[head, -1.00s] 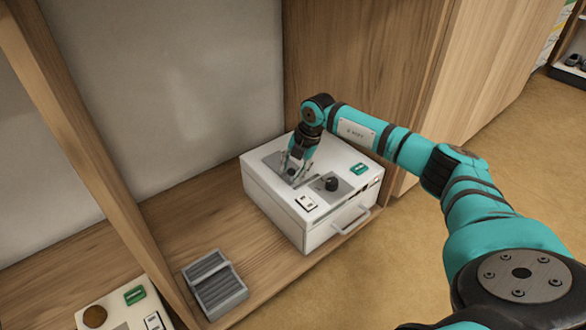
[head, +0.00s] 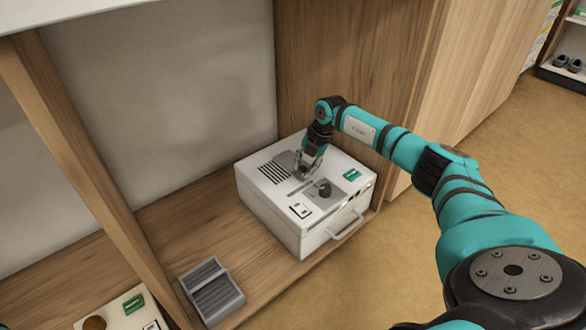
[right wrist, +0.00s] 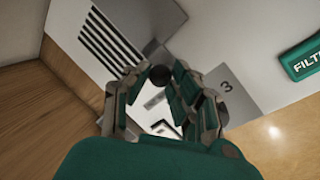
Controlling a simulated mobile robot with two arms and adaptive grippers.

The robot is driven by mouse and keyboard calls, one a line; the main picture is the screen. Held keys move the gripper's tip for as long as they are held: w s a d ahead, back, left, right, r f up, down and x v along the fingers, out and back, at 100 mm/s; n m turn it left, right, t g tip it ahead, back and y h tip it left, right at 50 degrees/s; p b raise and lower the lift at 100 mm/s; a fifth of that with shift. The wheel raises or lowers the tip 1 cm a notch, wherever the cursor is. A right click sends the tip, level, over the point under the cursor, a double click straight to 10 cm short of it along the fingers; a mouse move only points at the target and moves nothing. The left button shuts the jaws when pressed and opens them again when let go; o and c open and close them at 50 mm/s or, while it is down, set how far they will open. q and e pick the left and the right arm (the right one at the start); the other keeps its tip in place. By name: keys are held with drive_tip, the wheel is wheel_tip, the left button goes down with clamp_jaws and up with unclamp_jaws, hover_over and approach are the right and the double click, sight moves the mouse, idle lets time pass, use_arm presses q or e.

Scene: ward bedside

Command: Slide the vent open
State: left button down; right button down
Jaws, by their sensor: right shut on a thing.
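The vent (head: 274,173) is a set of dark parallel slots in the top of a white box (head: 268,210); it also shows in the right wrist view (right wrist: 108,42). A grey sliding cover (head: 285,159) lies to the right of the slots, which are uncovered. My right gripper (head: 304,174) is over the box top, shut on the cover's small dark round knob (right wrist: 158,76), between its fingertips in the right wrist view. The fingers partly hide the knob and cover. My left gripper does not show.
On the box top are a dark knob on a grey plate (head: 324,189), a white switch (head: 300,211) and a green label (head: 352,175). A handle (head: 346,228) projects from the front. A grey ribbed tray (head: 213,290) stands on the shelf, left of the box.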

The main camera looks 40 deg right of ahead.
drive_tip(key=shift+d, duration=0.35)
drive_tip(key=c, duration=1.1)
unclamp_jaws()
drive_tip(key=shift+r, duration=0.1)
drive_tip(key=v, duration=1.2)
drive_tip(key=shift+s, duration=0.1)
